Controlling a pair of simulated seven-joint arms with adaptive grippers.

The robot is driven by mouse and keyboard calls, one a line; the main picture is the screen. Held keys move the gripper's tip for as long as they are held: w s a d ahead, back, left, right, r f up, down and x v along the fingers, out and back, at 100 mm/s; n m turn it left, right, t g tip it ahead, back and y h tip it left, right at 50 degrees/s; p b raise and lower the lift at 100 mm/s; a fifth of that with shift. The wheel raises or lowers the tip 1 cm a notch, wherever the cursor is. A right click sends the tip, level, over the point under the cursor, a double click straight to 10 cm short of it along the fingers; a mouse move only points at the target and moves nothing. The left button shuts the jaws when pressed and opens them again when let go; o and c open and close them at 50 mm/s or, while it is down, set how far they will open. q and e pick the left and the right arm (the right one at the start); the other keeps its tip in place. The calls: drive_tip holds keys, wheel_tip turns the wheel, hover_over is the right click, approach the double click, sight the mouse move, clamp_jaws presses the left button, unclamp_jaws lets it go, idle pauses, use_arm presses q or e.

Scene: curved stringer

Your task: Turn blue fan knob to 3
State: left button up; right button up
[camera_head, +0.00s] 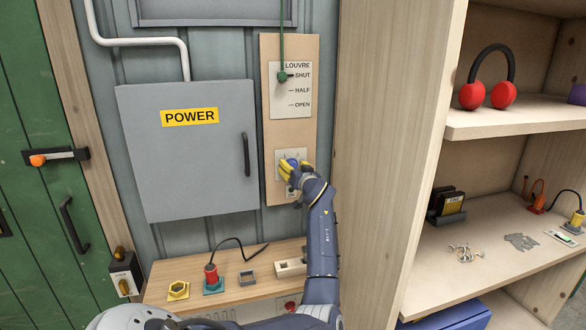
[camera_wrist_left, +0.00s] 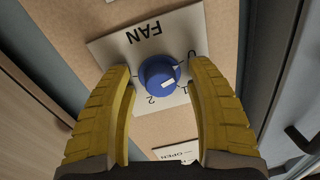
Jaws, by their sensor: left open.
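The blue fan knob (camera_wrist_left: 160,74) sits on a white plate marked FAN (camera_wrist_left: 112,48), which appears upside down in the left wrist view. Its white pointer mark faces the lower right there, roughly toward the 1. A 2 shows beside the knob; the 3 is not visible. My left gripper (camera_wrist_left: 160,68) is open, with one yellow finger on each side of the knob and small gaps between. In the head view my left gripper (camera_head: 294,170) covers part of the fan plate (camera_head: 282,156), and a bit of blue knob shows between the fingers. My right gripper is not in view.
Above the fan plate is the LOUVRE plate (camera_head: 290,105) with a green pull (camera_head: 283,77) near SHUT. A grey POWER box (camera_head: 190,150) stands close on the left. A wooden shelf unit (camera_head: 385,150) rises on the right. A bench (camera_head: 160,285) with small parts lies below.

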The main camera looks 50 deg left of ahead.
use_arm(q)
drive_tip(key=shift+c, duration=0.5)
clamp_jaws()
